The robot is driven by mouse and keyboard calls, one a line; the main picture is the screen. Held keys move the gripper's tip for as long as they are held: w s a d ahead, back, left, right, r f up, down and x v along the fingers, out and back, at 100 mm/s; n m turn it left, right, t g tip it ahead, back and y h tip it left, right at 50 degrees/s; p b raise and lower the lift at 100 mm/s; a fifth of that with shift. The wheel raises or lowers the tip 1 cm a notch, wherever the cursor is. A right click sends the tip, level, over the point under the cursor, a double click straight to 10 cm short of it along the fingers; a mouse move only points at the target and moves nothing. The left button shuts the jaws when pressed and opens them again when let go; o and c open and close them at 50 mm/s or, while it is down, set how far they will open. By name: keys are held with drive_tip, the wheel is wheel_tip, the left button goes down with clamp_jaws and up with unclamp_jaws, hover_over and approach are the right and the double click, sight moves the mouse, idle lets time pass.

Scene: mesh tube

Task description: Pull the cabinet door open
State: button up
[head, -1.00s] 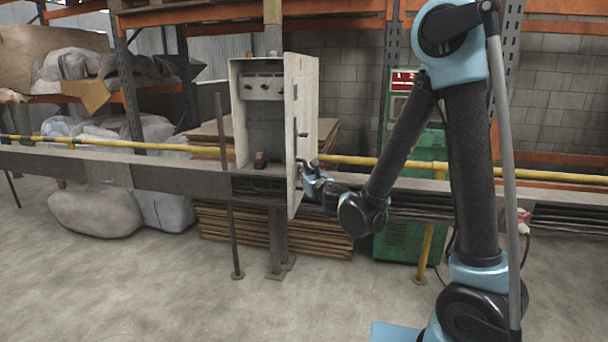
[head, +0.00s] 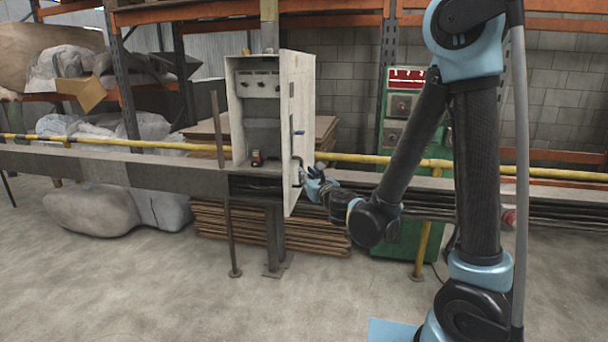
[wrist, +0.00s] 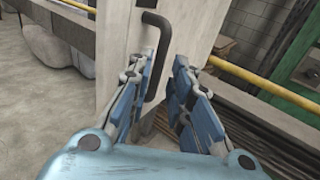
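The pale upright cabinet (head: 236,110) stands at centre left in the head view, its front open and its inside showing. Its door (head: 299,95) stands swung out on the right side. A dark bar handle (wrist: 164,48) is on the door face, seen in the wrist view. My gripper (head: 312,178) is beside the door's lower part in the head view. In the wrist view my gripper (wrist: 162,70) has its blue-padded fingers apart, with the handle showing in the gap, nearer the left finger. I cannot tell whether either finger touches it.
A yellow rail (head: 350,159) and a grey beam (head: 130,177) run across behind and beside the cabinet. Stacked brown boards (head: 320,232) lie below, and a green machine (head: 400,240) stands to the right. The concrete floor (head: 150,290) in front is clear.

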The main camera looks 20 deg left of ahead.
drive_tip(key=v, duration=0.6)
drive_tip(key=shift+s+d, duration=0.2)
drive_tip(key=shift+s, duration=0.05)
drive_tip(key=w+d+f+m+h, duration=0.1)
drive_tip(key=w+d+m+h, duration=0.25)
drive_tip(key=d+m, duration=0.35)
drive_tip(key=w+d+m+h, duration=0.2)
drive_tip(key=d+m+h, duration=0.25)
drive_tip(key=d, duration=0.55)
drive_tip(key=w+d+f+m+h, duration=0.1)
drive_tip(key=w+d+m+h, duration=0.2)
drive_tip(key=d+m, duration=0.45)
drive_tip(key=s+d+f+m+g+h, duration=0.25)
drive_tip(key=s+d+m+g, duration=0.2)
drive_tip(key=d+m, duration=0.3)
drive_tip(key=s+d+f+m+g+h, duration=0.1)
drive_tip(key=s+d+f+m+g, duration=0.3)
drive_tip(key=d+m, duration=0.4)
drive_tip(key=s+d+f+m+g+y, duration=0.1)
drive_tip(key=s+f+m+g+y, duration=0.2)
drive_tip(key=s+m, duration=0.6)
drive_tip(key=s, duration=0.6)
